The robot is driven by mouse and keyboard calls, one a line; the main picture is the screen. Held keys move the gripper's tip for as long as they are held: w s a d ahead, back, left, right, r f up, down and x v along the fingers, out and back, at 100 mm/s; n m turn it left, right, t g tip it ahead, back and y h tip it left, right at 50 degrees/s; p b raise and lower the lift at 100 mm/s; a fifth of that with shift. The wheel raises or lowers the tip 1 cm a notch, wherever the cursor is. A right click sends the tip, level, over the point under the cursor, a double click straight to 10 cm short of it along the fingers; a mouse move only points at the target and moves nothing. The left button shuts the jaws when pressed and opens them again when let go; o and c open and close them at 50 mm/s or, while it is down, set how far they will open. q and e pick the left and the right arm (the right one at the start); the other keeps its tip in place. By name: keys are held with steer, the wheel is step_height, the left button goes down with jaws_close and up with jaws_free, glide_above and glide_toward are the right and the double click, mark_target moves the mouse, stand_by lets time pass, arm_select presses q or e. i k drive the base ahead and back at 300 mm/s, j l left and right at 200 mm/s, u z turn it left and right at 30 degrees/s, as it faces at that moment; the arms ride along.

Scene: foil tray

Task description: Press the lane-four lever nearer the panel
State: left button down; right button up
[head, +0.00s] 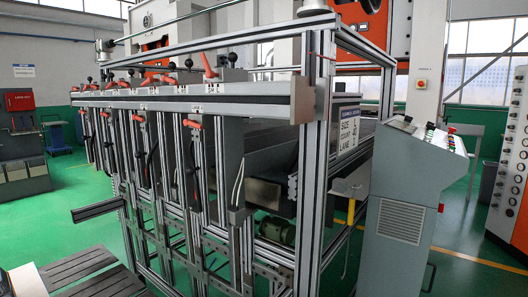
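A row of levers stands along the top rail (200,104) of the aluminium-framed machine. The nearest red lever (208,65) is toward the right end of the row, with a black-knobbed lever (232,59) just right of it. Another black-knobbed lever (188,63) and a red lever (167,79) stand farther left. More levers recede to the left and are small. Lane labels on the rail are too small to read surely, so I cannot tell which levers belong to lane four. The grey control panel (428,138) stands to the right. Neither gripper is in view.
A white sign (348,130) on the frame lists size, count and lane. A short rail (97,210) juts out left at the front. A dark slatted surface (85,272) lies at bottom left. Open green floor (65,235) is on the left.

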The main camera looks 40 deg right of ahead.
mark_target(210, 74)
steer(key=z, duration=0.85)
